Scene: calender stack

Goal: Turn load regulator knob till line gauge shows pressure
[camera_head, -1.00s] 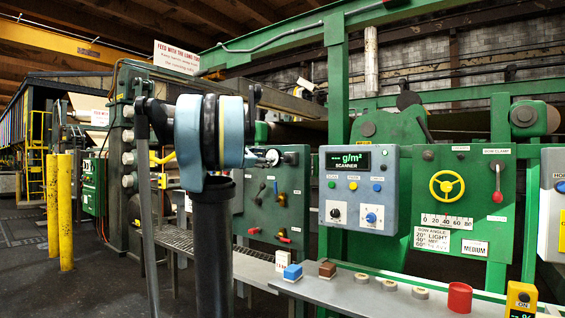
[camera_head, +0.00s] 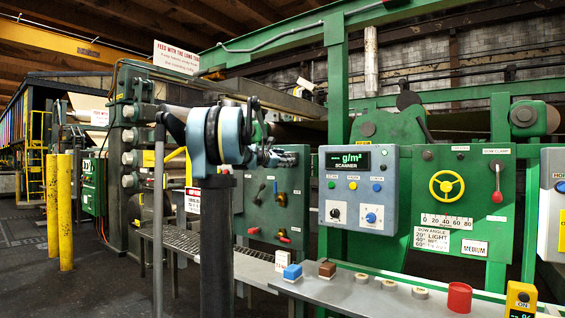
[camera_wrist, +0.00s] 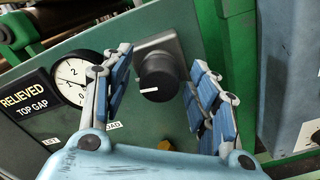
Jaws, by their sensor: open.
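The load regulator knob (camera_wrist: 157,78) is a round black knob with a white pointer line, on a square grey plate on the green panel. A white round gauge (camera_wrist: 76,82) is left of it, partly covered by a finger; I cannot read its needle surely. My gripper (camera_wrist: 158,63) is open, with blue-padded fingers left and right of the knob and visible gaps to both sides. In the head view my gripper (camera_head: 280,157) is in front of the upper part of the green panel (camera_head: 262,215) and the knob is hidden.
A "RELIEVED / TOP GAP" sign (camera_wrist: 24,103) is left of the gauge. The scanner box (camera_head: 360,188) stands close on the right. A grey ledge (camera_head: 335,290) with several small items runs below.

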